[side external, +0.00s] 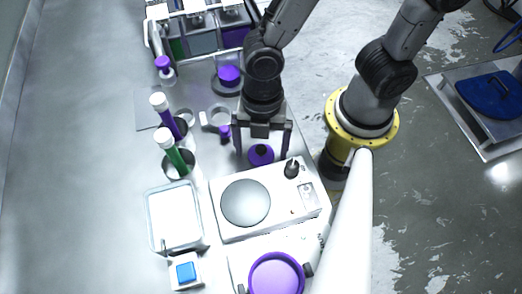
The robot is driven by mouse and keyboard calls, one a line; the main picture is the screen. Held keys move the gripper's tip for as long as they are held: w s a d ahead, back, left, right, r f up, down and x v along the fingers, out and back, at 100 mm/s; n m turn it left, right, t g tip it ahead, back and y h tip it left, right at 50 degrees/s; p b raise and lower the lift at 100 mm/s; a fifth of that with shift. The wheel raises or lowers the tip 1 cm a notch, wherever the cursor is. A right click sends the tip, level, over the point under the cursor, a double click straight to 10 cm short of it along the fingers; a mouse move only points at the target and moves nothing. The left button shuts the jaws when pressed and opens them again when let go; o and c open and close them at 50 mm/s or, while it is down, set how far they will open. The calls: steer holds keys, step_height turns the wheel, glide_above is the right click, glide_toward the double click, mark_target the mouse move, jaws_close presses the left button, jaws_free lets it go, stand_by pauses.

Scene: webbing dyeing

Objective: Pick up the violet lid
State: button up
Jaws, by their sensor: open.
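The violet lid (261,158), a small round piece with a dark knob on top, sits just behind the white hot plate. My gripper (262,152) is above it, pointing down, with its two fingers spread wide on the left and right of the lid. The gripper is open and holds nothing. I cannot tell how high the fingertips are above the surface, or whether they touch the lid. A violet pot (277,275) with dark side handles stands at the front, seen from above with its inside showing.
The white hot plate (222,225) with a grey disc and a dark knob stands close in front of the gripper. Left are green (174,152) and violet (168,121) white-capped tubes, a white tray (174,218) and a blue button box (186,272). A rack (203,43) stands behind.

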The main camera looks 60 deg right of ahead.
steer(key=shift+f, duration=0.15)
steer(key=c, duration=1.4)
steer(key=shift+o, duration=0.2)
